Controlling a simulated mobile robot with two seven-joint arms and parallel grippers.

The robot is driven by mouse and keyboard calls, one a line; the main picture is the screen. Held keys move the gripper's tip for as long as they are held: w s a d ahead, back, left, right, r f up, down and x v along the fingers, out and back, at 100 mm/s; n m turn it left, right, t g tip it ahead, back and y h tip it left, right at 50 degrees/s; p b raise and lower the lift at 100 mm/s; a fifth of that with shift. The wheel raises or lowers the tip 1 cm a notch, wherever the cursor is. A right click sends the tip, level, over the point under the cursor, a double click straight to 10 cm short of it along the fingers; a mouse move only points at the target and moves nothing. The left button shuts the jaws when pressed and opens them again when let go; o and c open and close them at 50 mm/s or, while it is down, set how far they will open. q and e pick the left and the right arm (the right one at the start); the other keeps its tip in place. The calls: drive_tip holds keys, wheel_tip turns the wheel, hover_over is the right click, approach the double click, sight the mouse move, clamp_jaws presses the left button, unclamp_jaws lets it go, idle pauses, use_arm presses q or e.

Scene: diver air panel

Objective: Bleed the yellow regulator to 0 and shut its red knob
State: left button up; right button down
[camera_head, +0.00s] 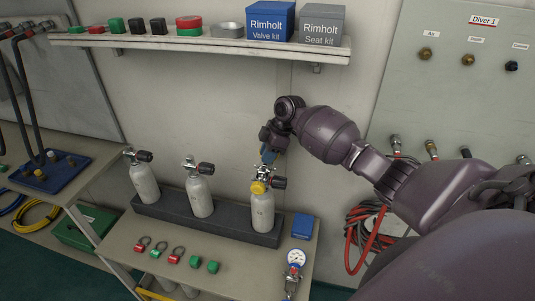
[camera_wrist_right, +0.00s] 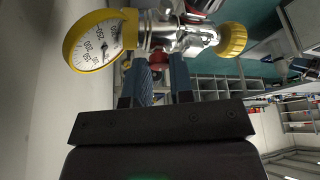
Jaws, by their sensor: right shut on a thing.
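The yellow regulator (camera_head: 258,187) is on the valve of the rightmost grey cylinder (camera_head: 262,212). In the wrist view its yellow-rimmed gauge (camera_wrist_right: 98,42) is at left, its chrome body (camera_wrist_right: 190,40) in the middle and a yellow knob (camera_wrist_right: 232,40) at right. The gauge's needle is too small to read. The red knob (camera_wrist_right: 158,58) shows between the blue fingertips, partly hidden. My right gripper (camera_head: 269,155) is just above the regulator. In the wrist view its fingers (camera_wrist_right: 160,72) are shut on the red knob. My left gripper is out of view.
Two more cylinders (camera_head: 199,196) (camera_head: 145,184) stand in the dark rack to the left. A white-dial gauge (camera_head: 296,258) and a blue box (camera_head: 302,226) are at the bench's right. Red and green fittings lie in front. A shelf (camera_head: 200,43) is above; the diver panel (camera_head: 460,100) is right.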

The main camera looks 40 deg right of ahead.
drive_tip(key=shift+n, duration=0.3)
drive_tip(key=c, duration=1)
unclamp_jaws()
drive_tip(key=shift+r, duration=0.1)
drive_tip(key=shift+b+v, duration=0.5)
drive_tip(key=shift+v, duration=3.2)
drive_tip(key=shift+w, duration=0.1)
